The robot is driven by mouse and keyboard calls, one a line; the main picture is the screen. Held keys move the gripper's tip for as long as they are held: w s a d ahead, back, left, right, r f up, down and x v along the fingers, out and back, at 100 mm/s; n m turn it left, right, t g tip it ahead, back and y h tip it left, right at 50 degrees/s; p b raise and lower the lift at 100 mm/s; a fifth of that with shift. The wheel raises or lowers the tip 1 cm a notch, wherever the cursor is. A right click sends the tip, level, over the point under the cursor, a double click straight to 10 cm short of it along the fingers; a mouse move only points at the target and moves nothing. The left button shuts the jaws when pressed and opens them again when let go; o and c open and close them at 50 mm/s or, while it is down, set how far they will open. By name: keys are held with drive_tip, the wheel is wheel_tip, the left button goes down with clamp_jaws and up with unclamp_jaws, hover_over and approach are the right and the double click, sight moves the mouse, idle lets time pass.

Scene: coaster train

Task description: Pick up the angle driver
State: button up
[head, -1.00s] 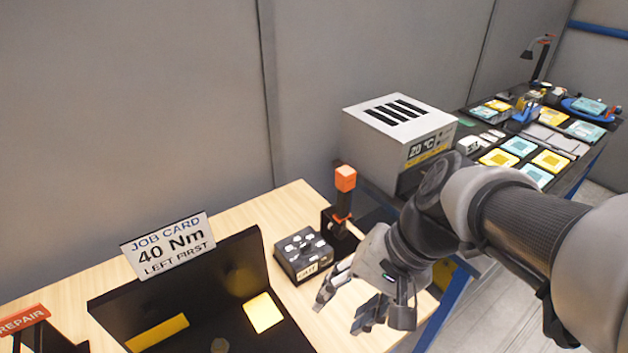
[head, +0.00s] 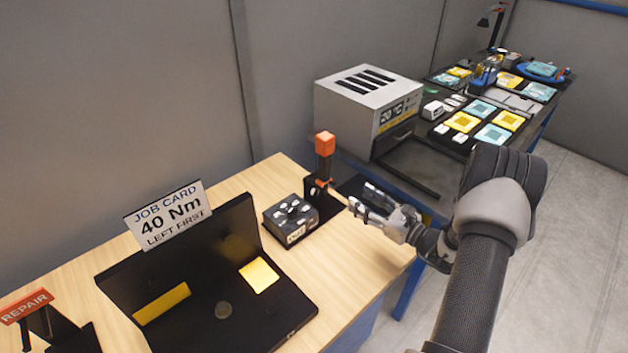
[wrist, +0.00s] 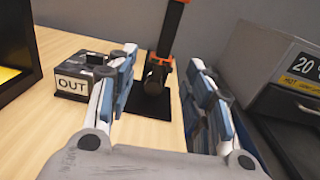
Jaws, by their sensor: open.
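The angle driver (head: 324,150) stands upright on the wooden bench, with a black body and an orange block on top. In the wrist view, its black shaft (wrist: 170,32) rises from a dark lower part with orange edges, over a black base plate (wrist: 150,103). My gripper (head: 361,197) is open and empty, to the right of the driver's lower part in the head view, fingers pointing toward it. In the wrist view, the driver shows beyond and between the fingertips (wrist: 160,62). The driver's top is cut off there, and no contact is visible.
A black box marked OUT (head: 291,220) stands close left of the driver; it also shows in the wrist view (wrist: 83,85). A grey heater-like unit (head: 345,110) marked 20 °C stands right. A black fixture (head: 215,290) and job card (head: 168,215) occupy the bench's left.

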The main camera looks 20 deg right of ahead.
sight(328, 175)
drive_tip(key=shift+m+h, duration=0.3)
drive_tip(key=b+x, duration=0.1)
drive_tip(key=x, duration=0.4)
drive_tip(key=b+x, duration=0.1)
drive_tip(key=x, duration=0.5)
drive_tip(key=b+x, duration=0.1)
drive_tip(key=x, duration=0.5)
drive_tip(key=shift+w+d+f, duration=0.15)
drive_tip(key=shift+d, duration=0.15)
clamp_jaws()
drive_tip(key=shift+r, duration=0.2)
